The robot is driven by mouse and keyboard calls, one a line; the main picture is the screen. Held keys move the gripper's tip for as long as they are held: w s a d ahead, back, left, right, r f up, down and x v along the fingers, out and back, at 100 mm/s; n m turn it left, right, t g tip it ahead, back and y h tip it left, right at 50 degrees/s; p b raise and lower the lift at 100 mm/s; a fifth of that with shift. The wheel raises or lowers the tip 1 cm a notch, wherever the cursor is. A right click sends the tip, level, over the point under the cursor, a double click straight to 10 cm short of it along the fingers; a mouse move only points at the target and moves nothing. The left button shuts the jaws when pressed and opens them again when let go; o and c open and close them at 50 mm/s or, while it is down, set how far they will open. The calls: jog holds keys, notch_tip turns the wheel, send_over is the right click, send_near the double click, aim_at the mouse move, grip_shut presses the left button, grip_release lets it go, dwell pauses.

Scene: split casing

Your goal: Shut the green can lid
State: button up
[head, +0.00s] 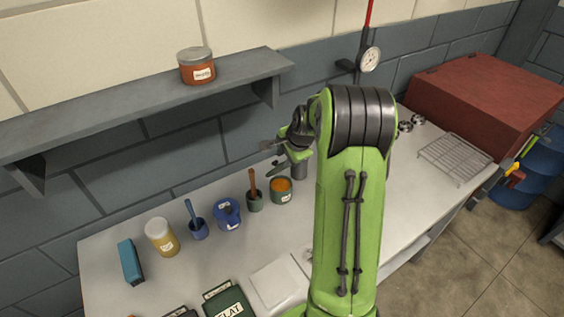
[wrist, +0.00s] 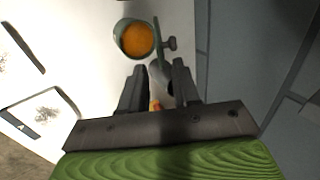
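The green can (head: 281,192) stands on the bench with its top open and orange contents showing. It also shows at the top of the wrist view (wrist: 137,40). Its green lid (wrist: 157,36) stands raised at the can's rim, seen nearly edge-on, with a knob (wrist: 170,44) on its outer side. In the head view the lid (head: 279,168) rises behind the can. My gripper (wrist: 159,88) is open, its fingers apart, and looks empty. It is near the lid and appears clear of it. In the head view my arm partly hides the gripper.
A green pot with a brown handle (head: 255,198), a blue lidded pot (head: 228,214) and a blue cup (head: 198,229) stand left of the can. A grey cylinder (wrist: 160,72) is near the lid. A shelf (head: 130,98) overhangs the bench's back left. A wire rack (head: 455,159) lies right.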

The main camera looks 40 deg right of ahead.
jog(key=x, duration=0.4)
jog(key=shift+w+f, duration=0.15)
jog(key=shift+f, duration=0.1)
grip_shut()
dwell(1.1)
